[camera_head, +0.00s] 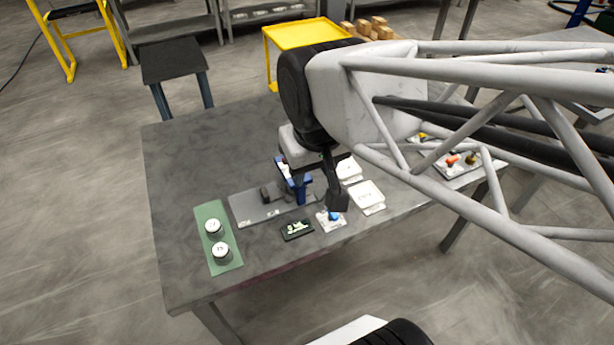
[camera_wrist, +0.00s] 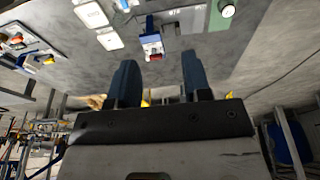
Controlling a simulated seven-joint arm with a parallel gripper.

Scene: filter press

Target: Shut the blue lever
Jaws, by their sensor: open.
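The blue lever (camera_wrist: 150,24) shows in the wrist view as a narrow blue bar at the top middle, joined to a small blue and white press with a red part (camera_wrist: 153,56). In the head view the blue press (camera_head: 299,190) stands on the grey plate (camera_head: 252,207), partly hidden by my wrist. I cannot tell its lever's exact angle there. My gripper (camera_wrist: 160,78) is open and empty, its two dark fingers apart. The press appears beyond the fingertips, apart from them. In the head view a dark finger (camera_head: 337,194) hangs right of the press.
A blue knob on a white base (camera_head: 331,219) and a black display (camera_head: 297,229) stand near the front edge. White pads (camera_head: 367,196) lie to the right. A green mat (camera_head: 209,239) holds two white-topped jars. The table's left back is clear.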

